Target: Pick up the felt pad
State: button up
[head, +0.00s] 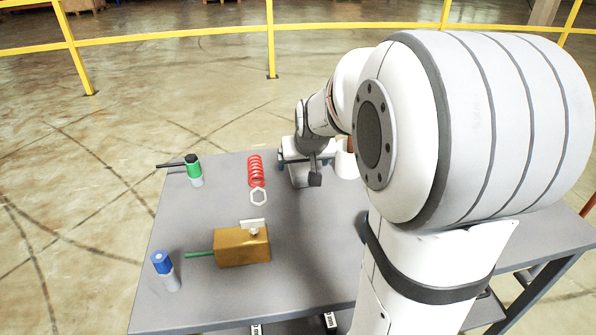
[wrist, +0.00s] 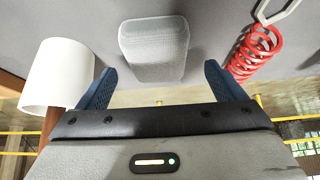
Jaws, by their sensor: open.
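The felt pad appears to be the grey rounded block (wrist: 155,50) on the grey tabletop in the wrist view. It is in front of my gripper (wrist: 160,80), roughly centred between the two blue fingertips. My gripper is open, with nothing held between its fingers. The fingers look apart from the pad; the exact gap is hard to judge. In the head view, my gripper (head: 308,160) is low over the far part of the table, and I cannot clearly make out the pad there.
On the table (head: 190,235), a red spring (head: 255,170) and hex nut (head: 259,197) lie left of my gripper. A white cylinder (head: 346,164) stands close on its right.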

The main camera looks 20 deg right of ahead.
aim_at(303, 166)
jog(key=b+x, duration=0.1)
jog(key=x, duration=0.2)
jog(key=shift+w+d+f, duration=0.2)
jog(key=shift+w+f, duration=0.05)
jog(key=shift+f, duration=0.05)
jog(key=c, duration=1.1)
